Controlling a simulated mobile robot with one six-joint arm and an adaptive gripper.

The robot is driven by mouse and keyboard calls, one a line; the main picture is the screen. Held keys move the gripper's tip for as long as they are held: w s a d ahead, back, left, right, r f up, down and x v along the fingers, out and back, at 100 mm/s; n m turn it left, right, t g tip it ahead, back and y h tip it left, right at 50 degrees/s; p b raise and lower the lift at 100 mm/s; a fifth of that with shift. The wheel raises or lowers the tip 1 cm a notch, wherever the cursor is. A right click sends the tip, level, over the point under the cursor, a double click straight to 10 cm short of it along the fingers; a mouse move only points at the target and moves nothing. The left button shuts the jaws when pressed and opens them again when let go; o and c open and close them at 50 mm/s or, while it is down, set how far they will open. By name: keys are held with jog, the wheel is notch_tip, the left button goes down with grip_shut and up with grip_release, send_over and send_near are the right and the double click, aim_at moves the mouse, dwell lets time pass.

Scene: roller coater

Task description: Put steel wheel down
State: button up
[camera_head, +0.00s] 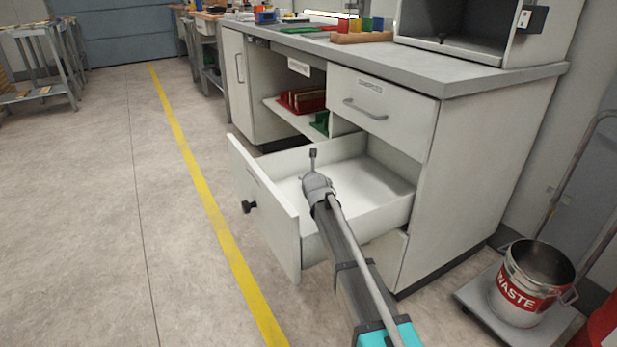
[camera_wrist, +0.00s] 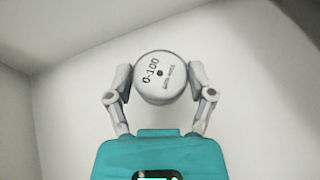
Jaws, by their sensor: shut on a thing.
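The steel wheel (camera_wrist: 165,88) is a pale round disc with "0-100" on its face, in the middle of the wrist view. My gripper (camera_wrist: 161,77) is shut on it, with one finger on each side of its rim. Plain white walls fill the view behind the wheel. In the head view my arm reaches over the open white drawer (camera_head: 382,184). My fingers and the wheel cannot be made out there. How far the wheel is above the drawer floor, or whether it touches it, I cannot tell.
A grey-topped workbench (camera_head: 462,75) stands over the drawer. A shut drawer (camera_head: 385,112) is above it, and a shelf with red and green holders (camera_head: 303,100) is behind. A waste bin (camera_head: 528,285) stands on a cart at right. The floor at left is clear.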

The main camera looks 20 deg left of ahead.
jog(key=o, duration=1.1)
jog(key=shift+s+f, duration=0.1)
jog(key=shift+o, duration=0.2)
jog(key=shift+d, duration=0.1)
jog(key=shift+r+p, duration=0.2)
jog(key=shift+p, duration=0.1)
jog(key=shift+r+p, duration=0.25)
jog(key=shift+p, duration=0.05)
jog(key=shift+s+d+r, duration=0.1)
jog(key=shift+s+r, duration=0.1)
jog(key=shift+r, duration=0.05)
jog(key=p+v, duration=0.4)
jog(key=v, duration=0.7)
jog(key=shift+p, duration=0.35)
jog(key=shift+s, duration=0.1)
